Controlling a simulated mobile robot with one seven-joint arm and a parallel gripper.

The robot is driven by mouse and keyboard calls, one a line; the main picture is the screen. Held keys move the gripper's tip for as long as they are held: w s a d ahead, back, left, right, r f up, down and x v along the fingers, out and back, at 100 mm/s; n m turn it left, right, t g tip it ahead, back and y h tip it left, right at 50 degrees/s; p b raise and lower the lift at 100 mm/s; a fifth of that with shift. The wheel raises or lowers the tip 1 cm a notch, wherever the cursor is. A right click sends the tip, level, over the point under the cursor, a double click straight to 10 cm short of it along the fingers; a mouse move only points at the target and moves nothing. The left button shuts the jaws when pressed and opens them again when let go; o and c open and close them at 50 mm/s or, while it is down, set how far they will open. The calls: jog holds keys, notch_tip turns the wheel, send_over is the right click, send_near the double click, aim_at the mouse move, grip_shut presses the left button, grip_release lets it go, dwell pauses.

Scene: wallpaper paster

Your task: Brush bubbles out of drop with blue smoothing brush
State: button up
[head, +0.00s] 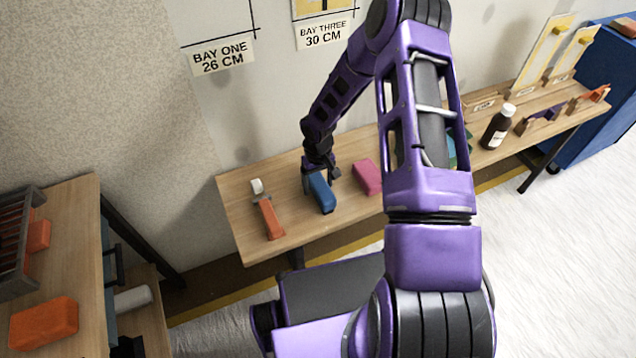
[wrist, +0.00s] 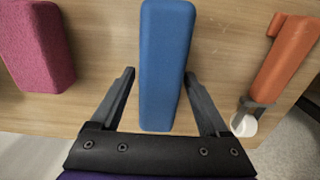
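A blue block-shaped brush (head: 321,192) lies on the wooden bench, between an orange tool and a pink block. In the wrist view the blue brush (wrist: 164,65) points up the picture, its near end between my fingers. My gripper (head: 318,172) is over the far end of the brush. Bristles are not visible. On the wall are bay signs, BAY ONE (head: 221,56) and BAY THREE (head: 324,34); any drop or bubbles are hidden or cannot be made out.
The pink block (head: 367,177) lies right of the brush and the orange tool with a white roller (head: 270,218) lies left. A dark bottle (head: 497,128) stands farther right on the bench (head: 345,213). A shelf with orange blocks (head: 44,322) is at left.

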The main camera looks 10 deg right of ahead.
aim_at(317, 182)
jog(key=shift+o, duration=0.3)
jog(key=shift+f, duration=0.1)
notch_tip(317, 182, up, 17)
jog(key=p, duration=0.2)
jog(key=shift+s+a+r+p, duration=0.2)
jog(key=shift+p, duration=0.1)
